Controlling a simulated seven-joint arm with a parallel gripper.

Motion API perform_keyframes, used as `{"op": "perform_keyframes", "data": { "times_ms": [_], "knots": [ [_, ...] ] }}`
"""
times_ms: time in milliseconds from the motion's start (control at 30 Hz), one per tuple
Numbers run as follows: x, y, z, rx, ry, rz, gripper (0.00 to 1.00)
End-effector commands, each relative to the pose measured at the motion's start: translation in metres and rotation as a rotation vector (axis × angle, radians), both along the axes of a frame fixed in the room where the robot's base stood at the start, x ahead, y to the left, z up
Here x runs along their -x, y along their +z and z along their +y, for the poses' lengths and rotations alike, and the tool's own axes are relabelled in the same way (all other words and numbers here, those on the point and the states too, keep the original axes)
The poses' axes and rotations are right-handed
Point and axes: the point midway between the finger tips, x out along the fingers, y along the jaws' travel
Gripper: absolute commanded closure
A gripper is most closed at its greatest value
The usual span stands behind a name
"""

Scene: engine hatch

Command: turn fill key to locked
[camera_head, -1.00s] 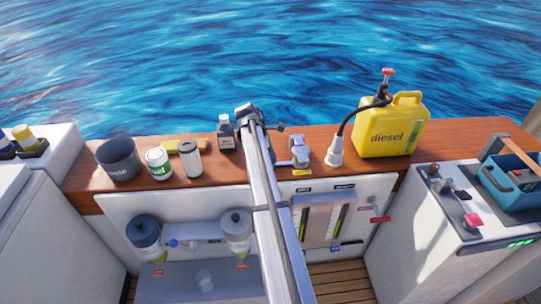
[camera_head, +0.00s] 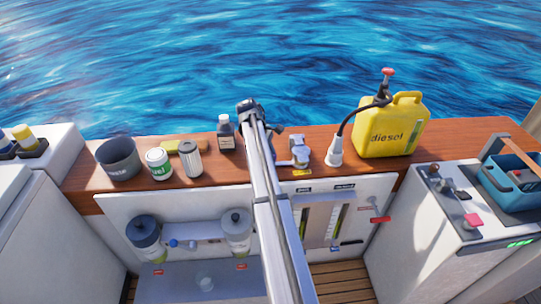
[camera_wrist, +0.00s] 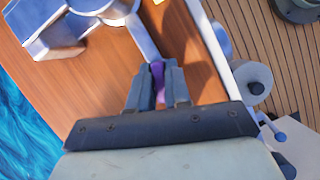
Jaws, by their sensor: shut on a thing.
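My gripper (camera_wrist: 157,88) is shut on a narrow purple piece, which I take to be the fill key (camera_wrist: 158,78). Only a thin strip of it shows between the fingers. A pale metal bar runs from the fingertips toward a chrome fitting (camera_wrist: 85,20) at the upper left of the wrist view. I cannot tell whether the bar and purple piece are joined. In the head view the chrome fitting (camera_head: 299,150) stands on the wooden counter, just right of my arm. My gripper there is mostly hidden behind my arm. The key's angle and any lock marks cannot be read.
The wooden counter (camera_head: 460,135) also bears a yellow diesel can (camera_head: 385,140), a white funnel-shaped piece with a black hose (camera_head: 334,152), a dark bottle (camera_head: 226,135), small containers and a grey waste bin (camera_head: 118,160). Water lies behind.

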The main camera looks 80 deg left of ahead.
Motion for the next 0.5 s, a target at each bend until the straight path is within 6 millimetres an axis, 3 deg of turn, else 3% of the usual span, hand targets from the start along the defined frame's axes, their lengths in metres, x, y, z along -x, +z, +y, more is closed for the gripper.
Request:
{"op": "perform_keyframes", "data": {
  "times_ms": [500],
  "knots": [
    [0.0000, 0.0003, 0.0015, 0.000, -0.464, 0.001, 1.00]
  ]
}}
